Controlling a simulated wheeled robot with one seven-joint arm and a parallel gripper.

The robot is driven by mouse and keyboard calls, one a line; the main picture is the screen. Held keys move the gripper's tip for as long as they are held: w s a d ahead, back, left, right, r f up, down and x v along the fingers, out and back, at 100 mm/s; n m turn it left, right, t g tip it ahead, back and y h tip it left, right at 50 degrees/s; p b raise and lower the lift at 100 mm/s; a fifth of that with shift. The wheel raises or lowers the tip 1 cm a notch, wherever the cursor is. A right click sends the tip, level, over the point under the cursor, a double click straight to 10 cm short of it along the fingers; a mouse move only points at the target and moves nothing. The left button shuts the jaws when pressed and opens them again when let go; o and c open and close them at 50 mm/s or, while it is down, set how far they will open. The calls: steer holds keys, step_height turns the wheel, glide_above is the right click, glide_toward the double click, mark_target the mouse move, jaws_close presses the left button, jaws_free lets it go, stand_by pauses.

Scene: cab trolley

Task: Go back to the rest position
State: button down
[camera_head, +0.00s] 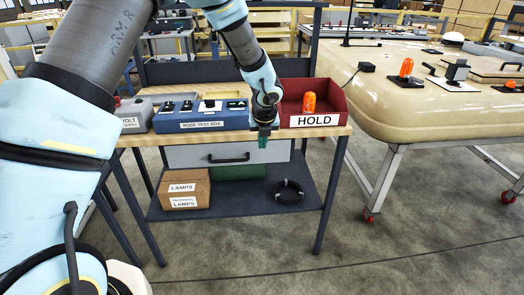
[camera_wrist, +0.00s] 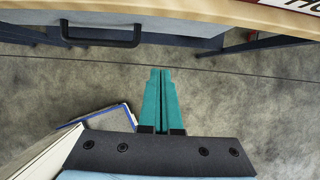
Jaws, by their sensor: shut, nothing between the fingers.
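My gripper (camera_head: 263,137) hangs in front of the trolley's wooden top edge, between the blue roof test box and the red HOLD bin in the head view. Its two teal fingers (camera_wrist: 160,75) are together in the wrist view, with nothing between them and grey floor beyond. My arm reaches in from the left of the head view and bends down to the gripper. The trolley (camera_head: 333,131) has a drawer (camera_head: 188,156) with a black handle, which also shows at the top of the wrist view (camera_wrist: 104,42).
The roof test box (camera_head: 200,122) and the HOLD bin (camera_head: 335,104), with an orange lamp (camera_head: 309,102) in it, stand on the trolley. A lamps box (camera_head: 185,188) and a black coil (camera_head: 289,191) lie on its lower shelf. A cream cab roof (camera_head: 385,115) stands right. Floor in front is clear.

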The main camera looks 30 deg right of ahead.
steer(key=shift+s+a+r, duration=0.1)
steer(key=shift+s+r, duration=0.05)
steer(key=shift+r, duration=0.2)
steer(key=w+a+r+n+g+y, duration=0.1)
steer(key=a+r+n, duration=0.3)
steer(key=a+n, duration=0.7)
steer(key=w+a+r+n+y, duration=0.1)
steer(key=w+a+r+n, duration=0.15)
steer(key=a+n, duration=0.85)
steer(key=s+a+r+n, duration=0.1)
steer(key=s+a+n, duration=0.2)
steer(key=a+n, duration=0.3)
steer(key=s+a+r+n+g, duration=0.1)
steer(key=s+a+r+n, duration=0.1)
steer(key=s+a+n, duration=0.2)
steer(key=s+a+r+n, duration=0.1)
steer(key=s+a+n, duration=0.3)
steer(key=a+n, duration=0.3)
steer(key=a, duration=0.4)
steer(key=shift+s+r+n, duration=0.15)
steer(key=shift+r+n, duration=0.05)
steer(key=shift+n, duration=0.2)
